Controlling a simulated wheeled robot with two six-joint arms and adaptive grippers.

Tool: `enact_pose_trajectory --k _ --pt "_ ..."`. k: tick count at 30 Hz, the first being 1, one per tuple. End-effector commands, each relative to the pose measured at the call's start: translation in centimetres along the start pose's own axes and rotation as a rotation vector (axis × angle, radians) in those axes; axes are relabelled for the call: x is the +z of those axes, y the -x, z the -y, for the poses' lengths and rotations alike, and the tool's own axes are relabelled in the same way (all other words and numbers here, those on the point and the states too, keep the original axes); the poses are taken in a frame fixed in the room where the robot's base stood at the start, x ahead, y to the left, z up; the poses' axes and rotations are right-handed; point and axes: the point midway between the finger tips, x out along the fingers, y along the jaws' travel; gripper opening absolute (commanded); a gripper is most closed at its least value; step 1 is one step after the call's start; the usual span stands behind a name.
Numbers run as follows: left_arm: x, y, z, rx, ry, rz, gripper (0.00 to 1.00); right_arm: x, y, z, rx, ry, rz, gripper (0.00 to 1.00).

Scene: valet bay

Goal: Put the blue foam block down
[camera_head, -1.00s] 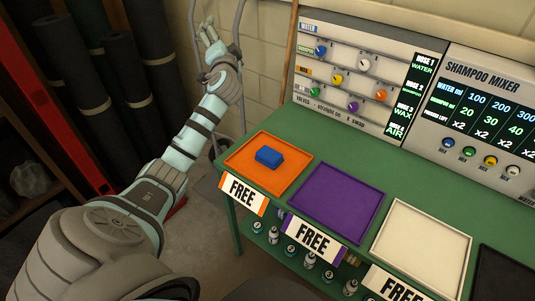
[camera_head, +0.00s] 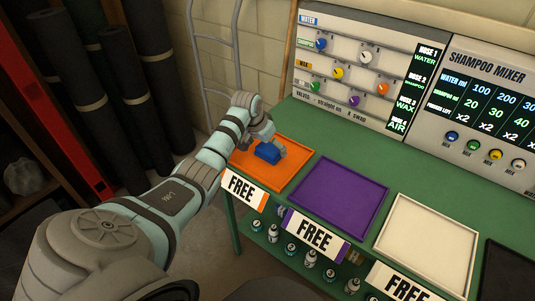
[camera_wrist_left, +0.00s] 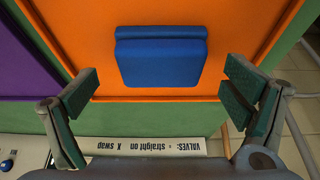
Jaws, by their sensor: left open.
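The blue foam block (camera_head: 267,152) lies in the orange tray (camera_head: 262,183) at the left end of the green table. My left gripper (camera_head: 262,146) is over the tray at the block, its fingers partly hiding the block. In the left wrist view the fingers (camera_wrist_left: 160,92) are spread wide, and the block (camera_wrist_left: 160,58) shows between and beyond them on the orange tray floor (camera_wrist_left: 225,30). No finger visibly touches the block there. My right gripper is not in view.
A purple tray (camera_head: 338,197) and a cream tray (camera_head: 428,236) sit to the right on the green table (camera_head: 395,165), with a dark tray (camera_head: 498,272) beyond. The valve panel (camera_head: 352,68) and shampoo mixer (camera_head: 482,110) stand behind. Several bottles fill the lower shelf.

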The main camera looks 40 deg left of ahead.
Motion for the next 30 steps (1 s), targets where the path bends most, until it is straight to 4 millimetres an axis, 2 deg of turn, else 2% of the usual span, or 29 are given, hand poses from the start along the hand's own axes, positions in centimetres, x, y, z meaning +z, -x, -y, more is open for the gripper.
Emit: enact_pose_trajectory --k 1,3,10,19,20,21,26,30 --pt "0.2 -1.3 0.0 0.000 0.002 0.002 0.94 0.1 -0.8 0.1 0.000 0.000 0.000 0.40" --pt "0.2 -2.0 0.1 -0.001 0.002 0.001 0.94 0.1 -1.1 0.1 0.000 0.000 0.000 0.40" --pt "0.0 -2.0 0.1 -0.002 0.000 -0.001 0.93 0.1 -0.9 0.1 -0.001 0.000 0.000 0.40" --pt "0.1 -2.0 0.1 -0.002 0.000 0.000 0.45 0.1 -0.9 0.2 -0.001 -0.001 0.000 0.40" --pt "0.1 -2.0 0.1 -0.002 0.000 -0.001 0.45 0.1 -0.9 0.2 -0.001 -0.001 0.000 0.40" --pt "0.1 -2.0 0.1 -0.002 0.000 -0.001 0.40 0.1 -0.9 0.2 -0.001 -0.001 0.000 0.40" --pt "0.0 -2.0 0.1 -0.002 0.001 -0.001 0.40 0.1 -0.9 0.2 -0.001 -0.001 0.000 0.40" --pt "-0.4 -1.1 0.1 -0.003 0.001 -0.003 0.40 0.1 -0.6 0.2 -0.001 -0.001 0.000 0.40"
